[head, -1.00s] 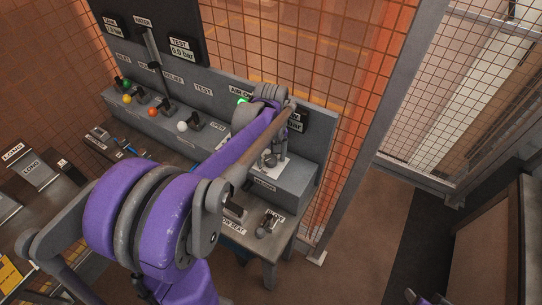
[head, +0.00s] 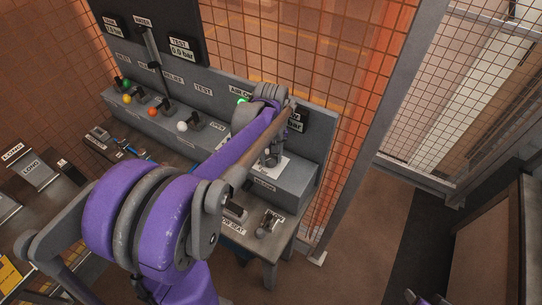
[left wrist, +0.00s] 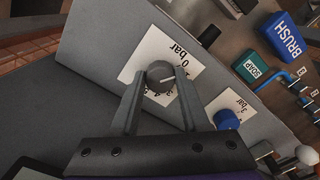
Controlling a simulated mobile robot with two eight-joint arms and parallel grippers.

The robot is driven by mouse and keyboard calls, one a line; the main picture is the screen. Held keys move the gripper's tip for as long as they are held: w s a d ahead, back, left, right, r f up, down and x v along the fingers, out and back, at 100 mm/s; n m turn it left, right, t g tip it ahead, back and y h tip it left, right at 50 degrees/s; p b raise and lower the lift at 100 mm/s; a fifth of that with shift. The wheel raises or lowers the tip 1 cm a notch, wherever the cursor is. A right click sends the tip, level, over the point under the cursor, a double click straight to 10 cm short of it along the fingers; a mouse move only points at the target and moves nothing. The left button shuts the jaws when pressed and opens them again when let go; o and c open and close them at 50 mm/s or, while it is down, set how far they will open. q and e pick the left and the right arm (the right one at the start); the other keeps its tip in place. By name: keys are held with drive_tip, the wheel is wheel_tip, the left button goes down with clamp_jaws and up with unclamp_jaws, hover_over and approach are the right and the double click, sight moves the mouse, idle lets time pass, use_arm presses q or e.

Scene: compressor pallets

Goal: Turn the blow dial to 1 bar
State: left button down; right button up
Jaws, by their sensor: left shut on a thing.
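The blow dial (left wrist: 160,76) is a round grey knob with a white pointer line, on a white scale plate (left wrist: 138,58) marked with numbers and "bar". In the left wrist view its pointer line points to the right. My left gripper (left wrist: 159,82) is shut on the dial, one finger on each side. In the head view my left gripper (head: 272,157) is at the dial's white plate (head: 282,167) on the bench's right end block. The fingers and wrist hide the dial there and part of the scale. My right gripper is not clearly in view.
A blue knob (left wrist: 227,119) on another scale plate sits beside the dial. A grey panel with displays (head: 182,50) stands behind the valve block (head: 225,139). A small display (head: 298,122) is partly covered by my wrist.

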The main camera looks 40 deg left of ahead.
sight(271, 159)
use_arm(q)
drive_tip(key=shift+m+b, duration=0.3)
drive_tip(key=shift+m, duration=0.9)
drive_tip(key=shift+a+m, duration=0.1)
drive_tip(key=shift+m, duration=1.3)
drive_tip(key=shift+c, duration=1.9)
unclamp_jaws()
wheel_tip(271, 159, up, 11)
drive_tip(key=shift+f, duration=0.1)
